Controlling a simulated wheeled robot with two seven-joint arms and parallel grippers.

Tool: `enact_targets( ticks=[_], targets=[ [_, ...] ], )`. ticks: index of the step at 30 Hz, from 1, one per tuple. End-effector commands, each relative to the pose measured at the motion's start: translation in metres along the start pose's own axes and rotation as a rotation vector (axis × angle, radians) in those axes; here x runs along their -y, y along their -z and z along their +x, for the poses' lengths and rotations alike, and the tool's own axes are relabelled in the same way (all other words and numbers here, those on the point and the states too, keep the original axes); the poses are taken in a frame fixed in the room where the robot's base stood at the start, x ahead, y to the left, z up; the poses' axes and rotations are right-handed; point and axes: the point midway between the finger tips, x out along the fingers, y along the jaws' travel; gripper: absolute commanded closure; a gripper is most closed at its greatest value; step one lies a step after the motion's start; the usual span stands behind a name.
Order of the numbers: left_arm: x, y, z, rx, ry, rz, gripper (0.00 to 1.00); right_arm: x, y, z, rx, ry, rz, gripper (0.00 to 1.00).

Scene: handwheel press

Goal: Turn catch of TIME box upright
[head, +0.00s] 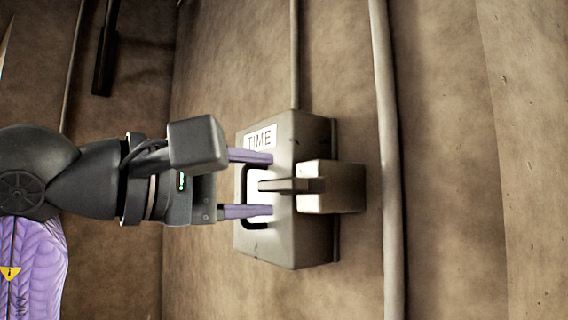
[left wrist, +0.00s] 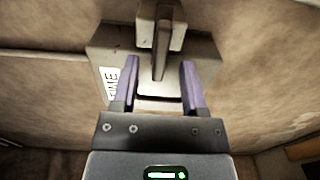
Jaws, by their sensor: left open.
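The TIME box (head: 285,232) is a grey box on the brown wall, with a white TIME label (head: 260,138). It also shows in the left wrist view (left wrist: 106,47). Its catch (head: 284,185) is a dark bar that lies level in the head view and sticks out left from a small block (head: 333,187). In the left wrist view the catch (left wrist: 161,50) points down between the fingers. My left gripper (head: 272,184) is open, with one purple finger above the catch and one below it. Both fingers look apart from the catch. My right gripper is not in view.
A thick pipe (head: 386,150) runs up the wall to the right of the box. A thin conduit (head: 294,55) meets the box top. A dark bar (head: 105,48) is on the wall at upper left. The wall right of the pipe is bare.

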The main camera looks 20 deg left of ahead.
Motion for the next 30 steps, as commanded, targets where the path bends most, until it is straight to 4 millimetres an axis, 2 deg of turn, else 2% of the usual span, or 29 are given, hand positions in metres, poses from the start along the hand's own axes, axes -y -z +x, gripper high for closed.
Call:
enact_targets(
  ticks=[1,3,6,14,22,30],
  targets=[
    [-0.003,-0.001,0.011,0.004,0.004,-0.002,0.44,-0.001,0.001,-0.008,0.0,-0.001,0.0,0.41],
    [-0.003,0.0,0.022,0.003,0.002,-0.002,0.44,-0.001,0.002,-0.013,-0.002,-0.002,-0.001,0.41],
    [-0.001,0.0,0.032,0.003,0.003,-0.002,0.44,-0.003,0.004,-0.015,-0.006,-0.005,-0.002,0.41],
    [0.001,0.0,0.034,0.002,0.001,-0.002,0.44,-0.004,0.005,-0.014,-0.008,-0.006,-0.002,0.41],
    [0.001,0.0,0.034,0.002,0.002,-0.002,0.99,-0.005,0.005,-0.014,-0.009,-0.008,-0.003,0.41],
    [0.001,0.0,0.034,0.002,0.004,-0.005,1.0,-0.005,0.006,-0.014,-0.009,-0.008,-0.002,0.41]
  ],
)
